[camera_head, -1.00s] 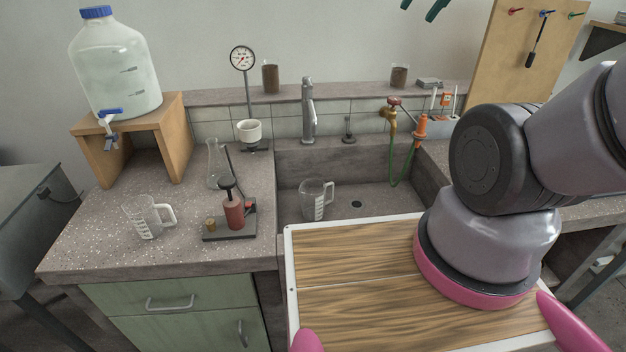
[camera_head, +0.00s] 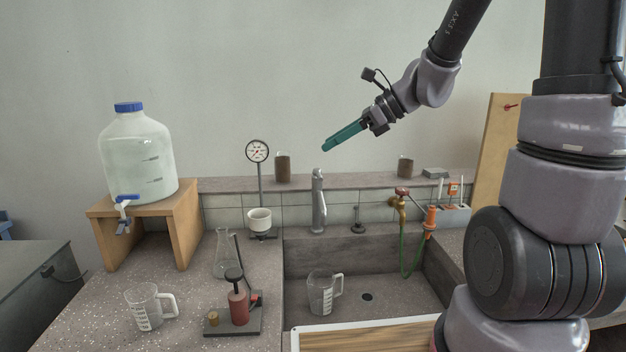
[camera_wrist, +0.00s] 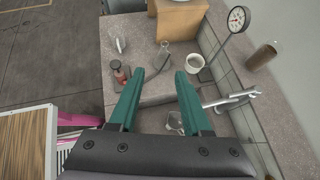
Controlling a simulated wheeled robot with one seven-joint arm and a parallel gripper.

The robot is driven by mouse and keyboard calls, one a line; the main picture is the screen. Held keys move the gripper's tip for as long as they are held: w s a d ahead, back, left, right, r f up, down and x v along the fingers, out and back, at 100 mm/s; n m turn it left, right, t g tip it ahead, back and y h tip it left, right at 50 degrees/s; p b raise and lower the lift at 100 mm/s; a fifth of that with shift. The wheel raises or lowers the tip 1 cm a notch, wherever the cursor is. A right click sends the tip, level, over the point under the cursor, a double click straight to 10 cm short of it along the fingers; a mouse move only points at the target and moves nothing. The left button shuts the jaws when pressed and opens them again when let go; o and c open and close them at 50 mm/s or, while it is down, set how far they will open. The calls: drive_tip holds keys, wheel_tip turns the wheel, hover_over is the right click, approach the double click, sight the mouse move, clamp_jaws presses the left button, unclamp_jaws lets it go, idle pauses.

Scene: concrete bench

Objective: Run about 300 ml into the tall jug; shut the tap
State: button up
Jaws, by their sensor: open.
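A clear graduated jug (camera_head: 323,293) with a handle stands upright in the sink; part of it shows between my fingers in the wrist view (camera_wrist: 175,122). Another clear graduated jug (camera_head: 144,306) stands on the bench at left, and looks the wider one. Both look empty. The large water bottle (camera_head: 138,160) on the wooden stand has a tap (camera_head: 124,203) with a blue lever, with nothing under its spout on the stand. A grey sink tap (camera_head: 318,203) stands behind the sink. My gripper (camera_head: 326,148) is open and empty, high above the sink; its teal fingers also show in the wrist view (camera_wrist: 157,76).
A glass flask (camera_head: 224,256), a red pump-like device (camera_head: 238,307) and a gauge stand (camera_head: 258,160) with a white cup (camera_head: 260,221) stand on the left bench.

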drive_tip(key=w+f+m+t+y, duration=0.25)
drive_tip(key=w+f+m, duration=0.35)
drive_tip(key=w+m, duration=0.45)
drive_tip(key=m+t+h, duration=0.3)
drive_tip(key=m+t, duration=0.3)
drive_tip(key=m, duration=0.7)
approach(319, 175)
drive_tip(key=w+a+f, duration=0.1)
drive_tip(key=shift+g+y, duration=0.25)
drive_tip(key=x, duration=1.1)
drive_tip(key=shift+n, duration=0.25)
clamp_jaws()
drive_tip(key=shift+d, duration=0.1)
